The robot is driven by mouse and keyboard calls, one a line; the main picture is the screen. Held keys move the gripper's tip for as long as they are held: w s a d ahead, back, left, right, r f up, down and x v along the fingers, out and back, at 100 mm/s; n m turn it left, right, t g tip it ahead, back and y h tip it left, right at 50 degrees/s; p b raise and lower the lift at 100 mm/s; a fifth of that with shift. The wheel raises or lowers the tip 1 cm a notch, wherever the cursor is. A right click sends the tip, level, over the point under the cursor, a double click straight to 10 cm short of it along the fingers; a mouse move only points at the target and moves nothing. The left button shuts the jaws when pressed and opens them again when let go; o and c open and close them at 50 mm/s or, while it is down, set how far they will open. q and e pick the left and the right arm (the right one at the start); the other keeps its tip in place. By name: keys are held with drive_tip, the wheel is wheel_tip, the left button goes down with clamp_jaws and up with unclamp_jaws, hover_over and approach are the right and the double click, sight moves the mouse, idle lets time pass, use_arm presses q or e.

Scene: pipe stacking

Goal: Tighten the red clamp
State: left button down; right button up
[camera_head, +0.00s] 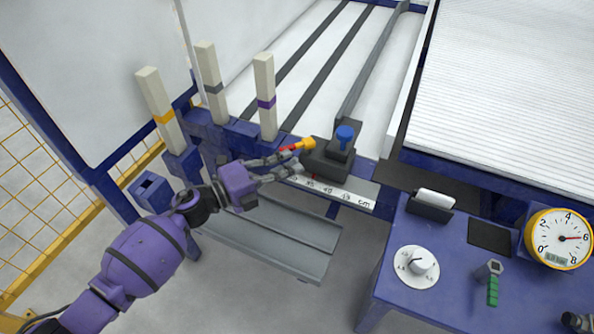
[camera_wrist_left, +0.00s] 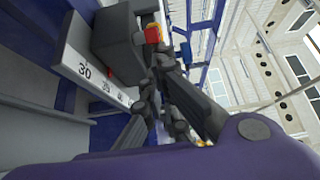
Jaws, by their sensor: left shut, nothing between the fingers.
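The red clamp lever (camera_head: 291,148), red with an orange-yellow end, sticks out to the left from a dark block (camera_head: 318,162) on the rail. Its red and yellow end also shows in the left wrist view (camera_wrist_left: 152,34), beside the block (camera_wrist_left: 117,45). My left gripper (camera_head: 297,167) is shut and empty, with its fingers just left of the block and below the lever. In the left wrist view the fingers (camera_wrist_left: 155,85) are just under the lever, and contact cannot be told.
A ruler strip (camera_head: 350,198) runs along the rail front. A blue knob (camera_head: 345,133) tops the block. Three pale posts, one with a purple band (camera_head: 265,97), stand at left. A grey tray (camera_head: 270,243) lies below. A blue table (camera_head: 460,285) at right holds a dial gauge (camera_head: 560,238).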

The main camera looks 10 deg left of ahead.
sight(294, 146)
use_arm(q)
drive_tip(key=w+a+m+g+h+b, duration=0.3)
drive_tip(key=w+a+m+g+b, duration=0.1)
drive_tip(key=g+b, duration=0.1)
drive_tip(key=shift+w+a+g+b, duration=0.2)
drive_tip(key=shift+w+g+b, duration=0.15)
drive_tip(key=shift+b, duration=0.5)
use_arm(e)
wheel_tip(294, 146, down, 7)
drive_tip(key=shift+w+d+n+g, duration=0.15)
drive_tip(key=shift+n+g, duration=0.15)
drive_tip(key=shift+n, duration=0.1)
use_arm(q)
drive_tip(key=shift+w, duration=0.15)
use_arm(e)
drive_tip(key=shift+d+f, duration=0.1)
drive_tip(key=shift+f, duration=0.05)
drive_tip(key=shift+s, duration=0.45)
